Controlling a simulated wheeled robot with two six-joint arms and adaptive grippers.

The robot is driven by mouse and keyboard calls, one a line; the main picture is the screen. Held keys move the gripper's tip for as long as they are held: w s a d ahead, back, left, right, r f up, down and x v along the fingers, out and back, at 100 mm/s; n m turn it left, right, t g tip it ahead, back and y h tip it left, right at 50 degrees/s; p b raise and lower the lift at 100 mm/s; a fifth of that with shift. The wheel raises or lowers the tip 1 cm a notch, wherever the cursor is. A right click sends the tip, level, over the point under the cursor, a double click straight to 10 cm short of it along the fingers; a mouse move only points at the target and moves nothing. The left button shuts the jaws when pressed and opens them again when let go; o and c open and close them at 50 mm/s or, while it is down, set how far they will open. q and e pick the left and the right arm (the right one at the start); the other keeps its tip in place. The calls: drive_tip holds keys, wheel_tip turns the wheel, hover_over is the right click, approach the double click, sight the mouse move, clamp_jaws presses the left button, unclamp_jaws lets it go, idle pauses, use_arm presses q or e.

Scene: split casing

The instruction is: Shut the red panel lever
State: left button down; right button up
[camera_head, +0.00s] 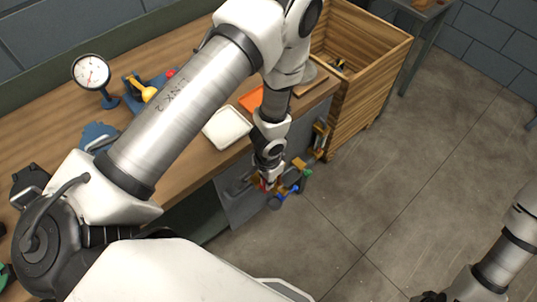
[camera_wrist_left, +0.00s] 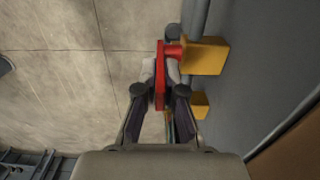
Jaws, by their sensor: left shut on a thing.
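The red lever (camera_wrist_left: 160,76) stands out from a yellow block (camera_wrist_left: 205,56) on the grey panel (camera_wrist_left: 262,75) in the left wrist view. My left gripper (camera_wrist_left: 161,88) has its two fingers on either side of the lever and is shut on it. In the head view this gripper (camera_head: 268,179) is at the panel (camera_head: 238,205) on the bench front, and only a small bit of red shows there. My right gripper (camera_head: 430,297) is at the bottom edge of the head view, mostly cut off, far from the panel.
Blue (camera_head: 275,202) and green (camera_head: 306,174) parts stick out of the panel close to my left gripper. The workbench (camera_head: 130,50) carries a dial gauge (camera_head: 91,71) and a white tray (camera_head: 227,127). A wooden crate (camera_head: 365,85) stands right of it. The floor (camera_head: 400,170) is clear.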

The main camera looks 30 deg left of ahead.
use_arm(q)
drive_tip(key=shift+s, duration=0.1)
drive_tip(key=c, duration=1.6)
unclamp_jaws()
drive_tip(key=shift+o, duration=0.2)
drive_tip(key=shift+r, duration=4.95)
